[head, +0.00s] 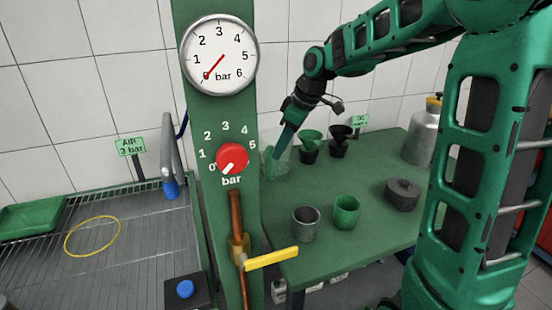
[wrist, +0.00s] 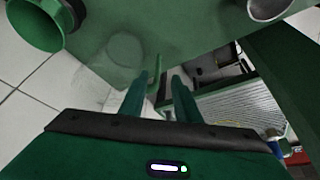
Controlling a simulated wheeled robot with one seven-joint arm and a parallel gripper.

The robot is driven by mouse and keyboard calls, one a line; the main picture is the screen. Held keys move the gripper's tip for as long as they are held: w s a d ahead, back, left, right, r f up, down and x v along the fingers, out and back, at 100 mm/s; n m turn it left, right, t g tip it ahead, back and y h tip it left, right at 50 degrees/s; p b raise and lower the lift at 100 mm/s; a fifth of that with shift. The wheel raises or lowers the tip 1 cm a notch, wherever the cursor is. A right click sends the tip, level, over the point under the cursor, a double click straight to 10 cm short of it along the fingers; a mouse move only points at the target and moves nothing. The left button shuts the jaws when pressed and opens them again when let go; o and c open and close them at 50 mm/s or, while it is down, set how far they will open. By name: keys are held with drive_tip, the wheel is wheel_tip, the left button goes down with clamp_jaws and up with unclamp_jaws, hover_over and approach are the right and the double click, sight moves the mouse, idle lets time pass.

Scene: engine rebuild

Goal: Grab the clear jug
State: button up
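The clear jug (head: 277,163) stands on the left back part of the green table, see-through and faint. My gripper (head: 273,156) reaches down to it from the upper right, and its fingertips overlap the jug in the head view. In the wrist view, the two green fingers of my gripper (wrist: 161,76) are apart. The jug (wrist: 125,48) shows beyond them as a faint round outline. A thin upright green-tinted strip, which looks like its handle, appears between the fingertips. I cannot tell whether either finger touches it.
A grey cup (head: 305,222), a green cup (head: 346,212) and a dark round part (head: 402,194) are nearer the front. The gauge post (head: 245,120) stands left of the table.

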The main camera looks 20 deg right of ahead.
sight(268, 178)
drive_tip(key=shift+w+a+x, duration=0.1)
drive_tip(key=shift+w+x, duration=0.05)
drive_tip(key=shift+x, duration=2.6)
drive_tip(key=shift+w+a+x, duration=0.1)
drive_tip(key=shift+a+x, duration=0.05)
drive_tip(key=shift+x, duration=2.6)
drive_tip(key=shift+r, duration=0.15)
clamp_jaws()
